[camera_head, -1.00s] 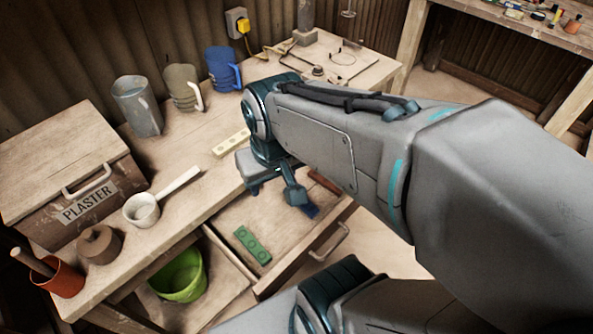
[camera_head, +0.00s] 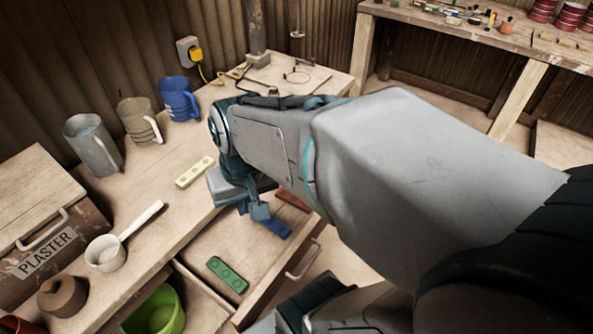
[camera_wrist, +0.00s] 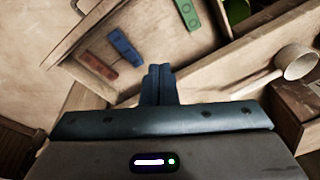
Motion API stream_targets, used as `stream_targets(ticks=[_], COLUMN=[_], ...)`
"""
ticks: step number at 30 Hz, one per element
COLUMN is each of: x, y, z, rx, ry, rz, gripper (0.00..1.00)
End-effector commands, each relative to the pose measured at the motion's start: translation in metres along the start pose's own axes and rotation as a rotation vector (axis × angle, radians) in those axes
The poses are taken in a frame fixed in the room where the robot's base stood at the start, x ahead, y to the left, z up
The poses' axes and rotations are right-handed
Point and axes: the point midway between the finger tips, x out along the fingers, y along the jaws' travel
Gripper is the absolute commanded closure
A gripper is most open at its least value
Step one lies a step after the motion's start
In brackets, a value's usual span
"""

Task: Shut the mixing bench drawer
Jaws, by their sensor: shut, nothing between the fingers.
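The mixing bench drawer (camera_head: 215,246) stands pulled out from under the bench top (camera_head: 165,215). A green block (camera_head: 227,274), a blue block (camera_head: 273,228) and a red block (camera_head: 293,200) lie in it. Its metal handle (camera_head: 303,262) is on the front panel, partly seen at the top left of the wrist view (camera_wrist: 77,6). My gripper (camera_head: 258,212) is over the drawer's inner side near the bench edge. In the wrist view my gripper (camera_wrist: 158,70) has its fingers together with nothing between them. The fingers look apart from the handle.
On the bench stand a plaster box (camera_head: 40,240), a ladle (camera_head: 110,252), a cream block (camera_head: 194,172) and several jugs, including a blue one (camera_head: 179,98). A green bucket (camera_head: 158,312) is below. Another workbench (camera_head: 480,35) stands at the back right.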

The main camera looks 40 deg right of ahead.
Motion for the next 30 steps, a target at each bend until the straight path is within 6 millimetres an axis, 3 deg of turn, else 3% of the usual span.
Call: stream_targets(ticks=[17, 30], x=[0.051, 0.082], y=[0.099, 0.196], z=[-0.015, -0.006], rx=[0.887, 1.544], ry=[-0.281, -0.387], rz=[-0.221, -0.498], gripper=[1.0, 1.0])
